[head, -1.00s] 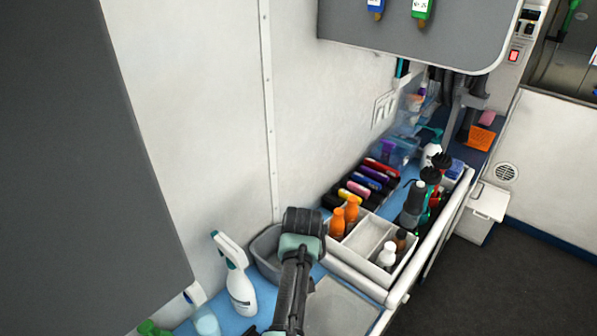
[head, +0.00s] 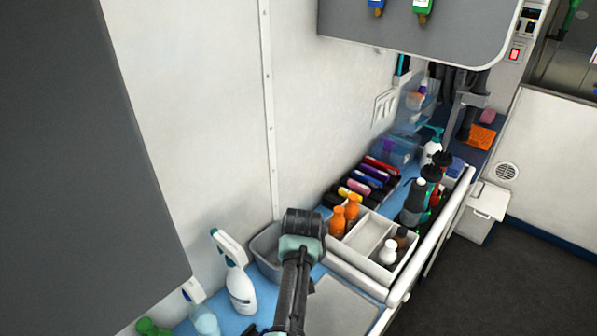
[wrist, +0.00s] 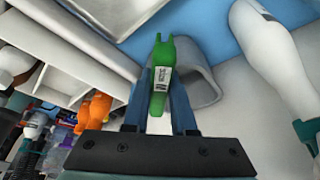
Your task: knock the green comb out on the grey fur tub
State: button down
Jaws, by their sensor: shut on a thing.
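The green comb (wrist: 162,54) is held between the two blue fingers of my gripper (wrist: 161,88), which is shut on it. A small white label with dark print shows on the comb. The grey fur tub (wrist: 205,86) is just beyond the comb in the wrist view, partly covered by the comb and fingers. I cannot tell whether the comb touches its rim. In the head view the tub (head: 262,247) stands on the blue counter against the white wall. My arm covers its right part, and the comb and fingers are hidden there.
A white spray bottle (head: 241,289) stands close left of the tub. A white divided caddy (head: 361,235) with orange bottles (head: 352,214) stands to the right. A grey tray (head: 341,306) lies in front. Coloured handled tools (head: 369,181) lie behind the caddy.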

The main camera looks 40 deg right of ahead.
jog(key=shift+f, duration=0.45)
dwell(0.7)
jog(key=shift+r, duration=0.15)
jog(key=shift+r+p, duration=2.75)
jog(key=shift+r, duration=0.2)
